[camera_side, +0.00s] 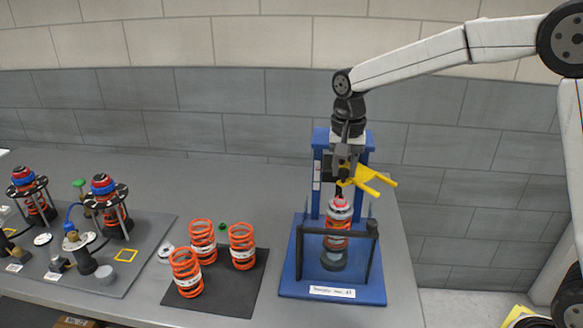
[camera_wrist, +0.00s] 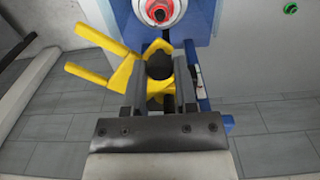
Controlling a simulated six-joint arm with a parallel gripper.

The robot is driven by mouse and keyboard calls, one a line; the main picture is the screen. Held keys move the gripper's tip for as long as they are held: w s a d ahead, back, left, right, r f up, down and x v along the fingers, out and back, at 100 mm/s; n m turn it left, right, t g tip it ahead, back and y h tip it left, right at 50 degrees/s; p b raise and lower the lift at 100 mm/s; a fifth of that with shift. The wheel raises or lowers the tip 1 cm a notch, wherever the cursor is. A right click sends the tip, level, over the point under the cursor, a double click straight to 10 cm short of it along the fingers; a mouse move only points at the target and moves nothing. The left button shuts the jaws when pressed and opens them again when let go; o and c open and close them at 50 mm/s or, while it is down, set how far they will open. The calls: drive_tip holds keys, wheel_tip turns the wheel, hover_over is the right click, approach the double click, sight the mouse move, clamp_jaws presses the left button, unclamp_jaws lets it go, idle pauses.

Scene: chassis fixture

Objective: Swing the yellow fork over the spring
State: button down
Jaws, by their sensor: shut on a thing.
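The yellow fork (camera_side: 368,181) is on the blue press fixture (camera_side: 291,272), with its two prongs pointing out to the right. My gripper (camera_side: 345,172) is at the fork's hub end and shut on it. In the wrist view the yellow fork (camera_wrist: 112,68) lies between my gripper's fingers (camera_wrist: 160,85), prongs to the left. The orange spring (camera_side: 335,243) stands upright in the fixture below, with a red and white cap (camera_side: 340,207) on top. The cap also shows in the wrist view (camera_wrist: 160,11). The prongs are off to the right of the spring, not around it.
A black bar guard (camera_side: 340,232) stands in front of the spring. Several orange springs (camera_side: 202,241) stand on a black mat (camera_side: 237,292) to the left. A grey plate with assembled parts (camera_side: 145,225) lies farther left. The space right of the fixture is clear.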

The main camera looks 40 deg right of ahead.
drive_tip(key=w+a+m, duration=0.2)
drive_tip(key=w+m, duration=0.3)
drive_tip(key=m, duration=0.4)
drive_tip(key=shift+w+a, duration=0.3)
drive_tip(key=shift+w, duration=0.1)
drive_tip(key=shift+r, duration=0.1)
drive_tip(key=shift+c, duration=2)
unclamp_jaws()
wheel_tip(320, 180, up, 8)
